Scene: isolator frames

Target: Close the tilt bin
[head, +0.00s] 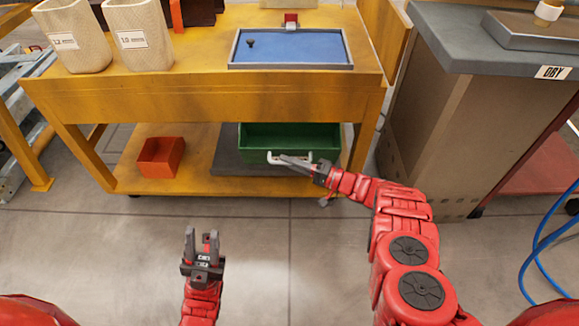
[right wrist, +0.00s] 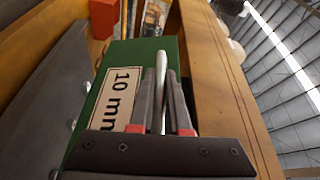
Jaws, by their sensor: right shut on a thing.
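The green tilt bin (head: 290,137) sits under the yellow bench top, above the lower shelf. Its upper side looks open to the head camera, and how far it is tilted is hard to tell. In the right wrist view the green bin (right wrist: 112,62) carries a "10 mm" label (right wrist: 115,100). A white handle (head: 273,157) runs along its front; it also shows in the right wrist view (right wrist: 160,72). My right gripper (head: 293,160) is shut on this handle, with a finger on each side. My left gripper (head: 201,240) is open and empty, low over the floor.
A blue-lined tray (head: 300,62) and two pale bins (head: 137,30) stand on the bench top (head: 195,95). An orange-red box (head: 160,157) sits on the lower shelf, left of the green bin. A grey-topped cabinet (head: 470,125) stands at the right. The floor in front is clear.

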